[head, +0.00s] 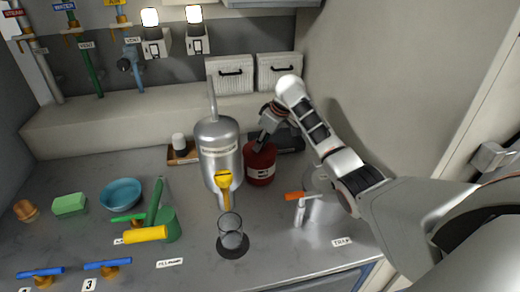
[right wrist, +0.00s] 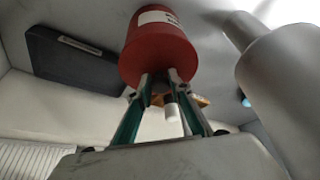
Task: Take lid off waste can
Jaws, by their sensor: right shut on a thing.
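The red waste can (head: 260,172) with a white label stands on the grey counter, just right of the steel tank. My right gripper (head: 261,142) comes down onto its top from above and is shut on the lid there. The right wrist view shows the red can (right wrist: 158,48) at the fingertips (right wrist: 160,80), with the fingers close together at its top. The lid itself is mostly hidden by the fingers, and I cannot tell whether there is a gap between lid and can. My left gripper is not in view.
The steel tank (head: 218,150) with a yellow handle stands close left of the can. A dark flat box (head: 290,139) lies behind it. A glass (head: 231,228) and an orange-handled tap (head: 299,199) are in front. A blue bowl (head: 121,194) sits at left.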

